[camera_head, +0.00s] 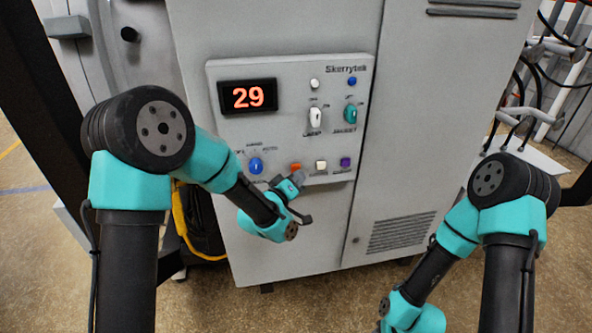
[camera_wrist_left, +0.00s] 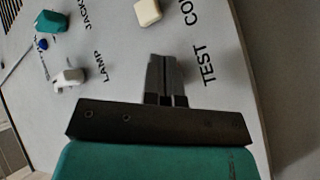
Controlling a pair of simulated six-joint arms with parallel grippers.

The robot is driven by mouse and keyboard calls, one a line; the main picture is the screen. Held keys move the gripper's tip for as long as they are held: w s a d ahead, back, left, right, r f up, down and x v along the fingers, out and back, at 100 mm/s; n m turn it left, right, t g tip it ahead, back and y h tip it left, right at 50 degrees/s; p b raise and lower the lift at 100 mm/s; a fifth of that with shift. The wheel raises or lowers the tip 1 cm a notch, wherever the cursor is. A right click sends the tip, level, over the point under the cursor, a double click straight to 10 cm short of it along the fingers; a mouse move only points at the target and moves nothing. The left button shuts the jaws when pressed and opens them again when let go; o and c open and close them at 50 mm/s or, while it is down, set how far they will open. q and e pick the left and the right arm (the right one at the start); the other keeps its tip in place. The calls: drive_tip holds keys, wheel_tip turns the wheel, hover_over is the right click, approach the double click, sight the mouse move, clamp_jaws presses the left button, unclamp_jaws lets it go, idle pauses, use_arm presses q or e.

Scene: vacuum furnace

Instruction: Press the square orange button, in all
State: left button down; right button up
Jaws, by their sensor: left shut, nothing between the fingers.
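The square orange button (camera_head: 296,166) is in the lower row of the grey control panel, partly covered by my left gripper in the head view. My left gripper (camera_head: 298,177) is shut and empty, its tips at the button's lower edge in the picture. I cannot tell whether they touch it. In the left wrist view the shut fingers (camera_wrist_left: 166,80) point at the panel beside the "TEST" lettering. The orange button does not show there; the fingers may hide it. My right arm is low at the right of the head view, its gripper out of frame.
On the panel (camera_head: 290,125), a cream square button (camera_head: 321,165) and a purple button (camera_head: 345,162) sit right of the orange one. A blue knob (camera_head: 256,166) is left. White (camera_head: 316,117) and teal (camera_head: 350,113) switches are above. The display (camera_head: 248,97) reads 29.

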use_arm(q)
drive_tip(key=shift+w+a, duration=0.15)
drive_tip(key=shift+w, duration=0.3)
idle(0.8)
drive_tip(key=shift+s, duration=0.1)
drive_tip(key=shift+s+d, duration=0.2)
drive_tip(key=shift+s, duration=0.55)
drive_tip(key=shift+s+d, duration=0.25)
drive_tip(key=shift+s, duration=0.55)
drive_tip(key=shift+s+d, duration=0.2)
drive_tip(key=shift+s, duration=0.65)
drive_tip(key=shift+s+d, duration=0.25)
drive_tip(key=shift+s, duration=0.55)
